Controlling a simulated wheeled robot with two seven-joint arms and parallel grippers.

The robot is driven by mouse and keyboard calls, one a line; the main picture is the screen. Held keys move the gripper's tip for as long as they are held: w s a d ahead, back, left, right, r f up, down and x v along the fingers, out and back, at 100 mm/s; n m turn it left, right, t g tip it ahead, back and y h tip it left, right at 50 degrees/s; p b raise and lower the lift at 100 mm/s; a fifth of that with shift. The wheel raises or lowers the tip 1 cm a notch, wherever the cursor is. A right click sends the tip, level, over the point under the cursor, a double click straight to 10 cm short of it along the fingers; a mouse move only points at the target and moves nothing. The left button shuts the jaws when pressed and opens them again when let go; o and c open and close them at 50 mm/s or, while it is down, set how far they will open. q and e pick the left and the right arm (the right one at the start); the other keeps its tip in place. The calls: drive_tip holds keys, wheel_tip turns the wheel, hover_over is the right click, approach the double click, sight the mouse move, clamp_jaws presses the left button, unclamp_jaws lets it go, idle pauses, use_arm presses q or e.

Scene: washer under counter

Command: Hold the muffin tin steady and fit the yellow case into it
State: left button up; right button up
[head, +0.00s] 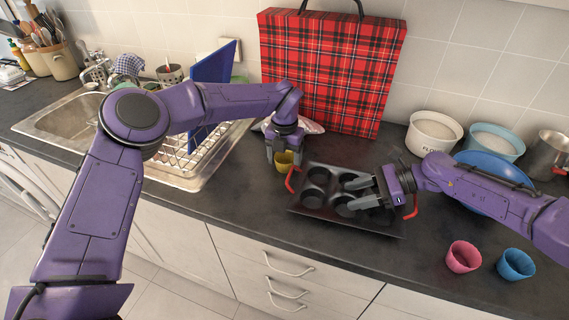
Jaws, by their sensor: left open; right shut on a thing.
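The dark muffin tin (322,205) lies on the counter with red handles at its left and right ends. Several round cups show, and my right gripper covers part of its right side. The yellow case (284,162) is just left of the tin's left handle, partly hidden by my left gripper (284,160). That gripper points down, open, with its fingers on either side of the case; I cannot tell whether they touch it. My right gripper (350,196) reaches in from the right and is shut on the muffin tin.
A pink case (463,257) and a blue case (516,264) stand at the front right. A blue plate (490,201), a flour pot (433,136) and a tartan bag (330,75) are behind. A dish rack (185,160) and sink (70,125) lie left.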

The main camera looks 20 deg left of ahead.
use_arm(q)
drive_tip(key=shift+f, duration=0.1)
drive_tip(key=c, duration=0.8)
drive_tip(key=shift+o, duration=0.2)
wheel_tip(320, 180, up, 10)
wheel_tip(320, 180, down, 10)
drive_tip(key=shift+r, duration=0.25)
